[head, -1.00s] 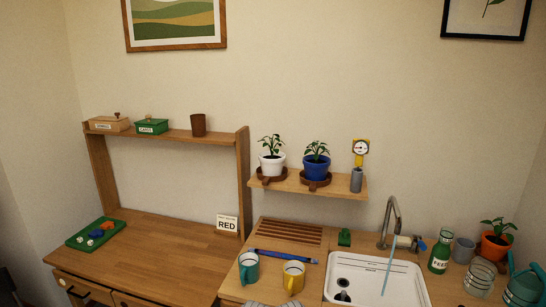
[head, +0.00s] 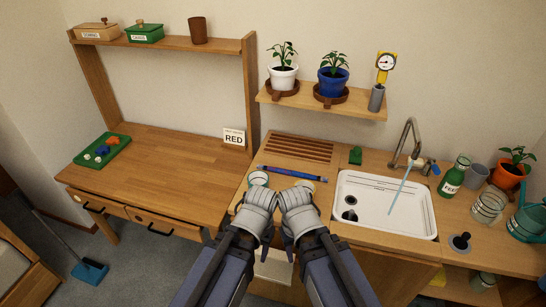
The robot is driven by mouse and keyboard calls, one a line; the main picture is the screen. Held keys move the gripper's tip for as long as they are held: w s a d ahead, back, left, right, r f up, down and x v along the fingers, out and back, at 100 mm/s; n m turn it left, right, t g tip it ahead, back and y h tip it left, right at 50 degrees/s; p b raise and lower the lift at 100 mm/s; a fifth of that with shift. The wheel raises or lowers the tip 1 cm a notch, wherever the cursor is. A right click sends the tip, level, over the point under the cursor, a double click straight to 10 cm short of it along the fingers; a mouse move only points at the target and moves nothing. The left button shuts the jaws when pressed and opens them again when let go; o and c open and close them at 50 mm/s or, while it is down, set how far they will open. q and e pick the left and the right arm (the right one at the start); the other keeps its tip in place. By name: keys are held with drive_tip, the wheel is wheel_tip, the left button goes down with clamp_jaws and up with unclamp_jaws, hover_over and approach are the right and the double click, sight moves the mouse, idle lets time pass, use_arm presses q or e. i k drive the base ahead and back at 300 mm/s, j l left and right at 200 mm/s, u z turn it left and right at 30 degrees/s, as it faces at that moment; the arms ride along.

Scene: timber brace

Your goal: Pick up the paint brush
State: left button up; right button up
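A long, thin blue tool (head: 292,173) with dark ends lies flat on the wooden counter, just in front of the slatted rack. It is too small to tell for certain whether it is the paint brush. My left gripper (head: 262,197) and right gripper (head: 296,196) are side by side at the counter's front, nearer to me than the blue tool. They appear apart from it. Their fingertips are not clear enough to show whether they are open or shut.
The white sink (head: 425,222) with running tap (head: 408,145) is right of the grippers. The slatted rack (head: 300,148) lies behind the blue tool. A green bottle (head: 453,180) and glass jar (head: 488,207) stand far right. The left desk (head: 165,172) is mostly clear.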

sight(282, 172)
drive_tip(key=i, duration=0.2)
drive_tip(key=z, duration=1.35)
drive_tip(key=k+j+u, duration=0.1)
drive_tip(key=j, duration=0.3)
drive_tip(key=k+j, duration=0.25)
drive_tip(key=j, duration=0.2)
drive_tip(key=k+j+u, duration=0.15)
drive_tip(key=j, duration=0.3)
drive_tip(key=k+j+u, duration=0.1)
drive_tip(key=j, duration=0.35)
drive_tip(key=k+j+u, duration=0.1)
drive_tip(key=j, duration=0.35)
drive_tip(key=k+j, duration=0.2)
drive_tip(key=j, duration=0.25)
drive_tip(key=k+j+u, duration=0.15)
drive_tip(key=j, duration=0.35)
drive_tip(key=k+j+u, duration=0.1)
drive_tip(key=j, duration=0.35)
drive_tip(key=i, duration=0.5)
